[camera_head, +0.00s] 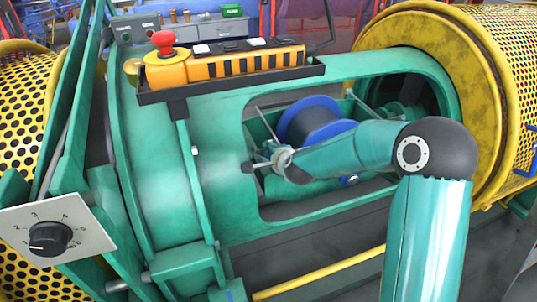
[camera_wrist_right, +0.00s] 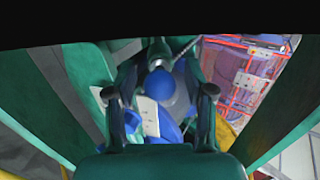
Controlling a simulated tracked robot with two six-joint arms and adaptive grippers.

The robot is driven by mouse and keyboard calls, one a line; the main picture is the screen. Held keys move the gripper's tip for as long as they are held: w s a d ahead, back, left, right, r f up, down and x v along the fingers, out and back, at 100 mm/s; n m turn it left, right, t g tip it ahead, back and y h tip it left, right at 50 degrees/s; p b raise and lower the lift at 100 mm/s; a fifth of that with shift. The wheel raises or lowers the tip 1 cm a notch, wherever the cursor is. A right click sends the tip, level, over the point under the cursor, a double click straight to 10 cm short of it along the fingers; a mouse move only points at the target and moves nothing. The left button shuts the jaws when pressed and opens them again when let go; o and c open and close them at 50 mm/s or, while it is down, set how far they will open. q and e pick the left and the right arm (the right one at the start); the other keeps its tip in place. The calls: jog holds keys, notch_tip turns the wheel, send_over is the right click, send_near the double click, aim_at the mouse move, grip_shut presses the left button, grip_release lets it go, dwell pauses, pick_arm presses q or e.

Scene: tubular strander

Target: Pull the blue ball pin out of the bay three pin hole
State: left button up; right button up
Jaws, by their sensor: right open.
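A blue ball (camera_wrist_right: 158,83), which looks like the head of the blue ball pin, shows in the right wrist view between the fingers of my right gripper (camera_wrist_right: 160,92). The gripper is open, with a finger on each side of the ball and gaps visible at both sides. In the head view my right gripper (camera_head: 257,167) reaches into the machine's window at its left edge, and the ball cannot be made out there. The pin's shaft and the bay three pin hole are hidden. My left gripper is not in view.
A blue spool (camera_head: 312,118) sits inside the window of the green cradle (camera_head: 230,110). An orange control pendant (camera_head: 225,65) with a red button lies in a dark tray above. Yellow perforated drums stand at both sides. A dial panel (camera_head: 50,237) is at lower left.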

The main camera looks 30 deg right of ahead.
dwell(0.6)
grip_shut()
jog(key=shift+s+r, duration=0.15)
jog(key=shift+v, duration=2.8)
jog(key=shift+s+a+r, duration=0.1)
jog(key=shift+p+v, duration=0.5)
jog(key=shift+v, duration=0.9)
